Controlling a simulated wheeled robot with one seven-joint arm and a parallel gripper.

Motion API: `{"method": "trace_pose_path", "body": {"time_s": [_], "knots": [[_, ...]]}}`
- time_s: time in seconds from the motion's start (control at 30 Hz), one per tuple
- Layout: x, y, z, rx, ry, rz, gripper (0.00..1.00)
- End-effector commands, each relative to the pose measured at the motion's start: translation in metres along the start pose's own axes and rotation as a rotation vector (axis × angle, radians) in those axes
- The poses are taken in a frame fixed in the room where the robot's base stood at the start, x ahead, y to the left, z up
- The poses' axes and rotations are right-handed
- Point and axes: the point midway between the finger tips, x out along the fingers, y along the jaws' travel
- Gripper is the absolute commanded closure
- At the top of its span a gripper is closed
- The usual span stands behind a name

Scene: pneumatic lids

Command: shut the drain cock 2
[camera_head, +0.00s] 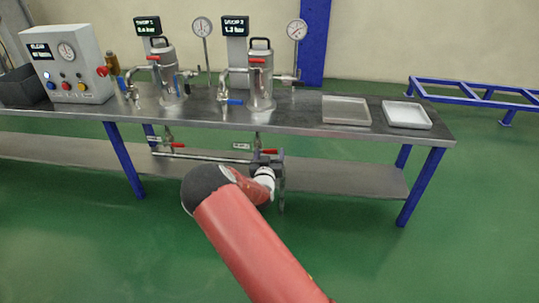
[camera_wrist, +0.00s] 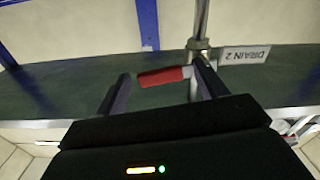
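The drain cock 2 has a red lever handle (camera_head: 270,152) under the bench, beside its "DRAIN 2" label (camera_head: 241,146). In the wrist view the red handle (camera_wrist: 165,76) lies crosswise to the metal drain pipe (camera_wrist: 201,28), and the label (camera_wrist: 245,54) appears upside down. My gripper (camera_wrist: 162,82) is open, its two fingers spread on either side of the handle. The right finger is close to the pipe; whether it touches cannot be told. In the head view my gripper (camera_head: 267,163) is at the cock, partly hidden by my arm.
Drain cock 1 (camera_head: 177,145) hangs to the left. A horizontal pipe (camera_head: 203,156) runs below. Above, the bench (camera_head: 300,117) carries two metal vessels, gauges, a control box (camera_head: 70,60) and two trays (camera_head: 407,114). A lower shelf (camera_head: 340,180) lies beneath. The green floor in front is clear.

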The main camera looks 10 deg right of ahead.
Motion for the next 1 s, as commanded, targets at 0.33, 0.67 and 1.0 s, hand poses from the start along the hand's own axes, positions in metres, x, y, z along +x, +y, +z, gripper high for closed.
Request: {"method": "trace_pose_path", "body": {"time_s": [0.33,0.67,1.0], "knots": [[0.0,0.0,0.0,0.0,0.0,0.0,0.75],[0.0,-0.001,0.007,0.042,0.0,0.001,0.92],[0.0,-0.001,0.011,0.168,0.001,-0.001,0.92]]}}
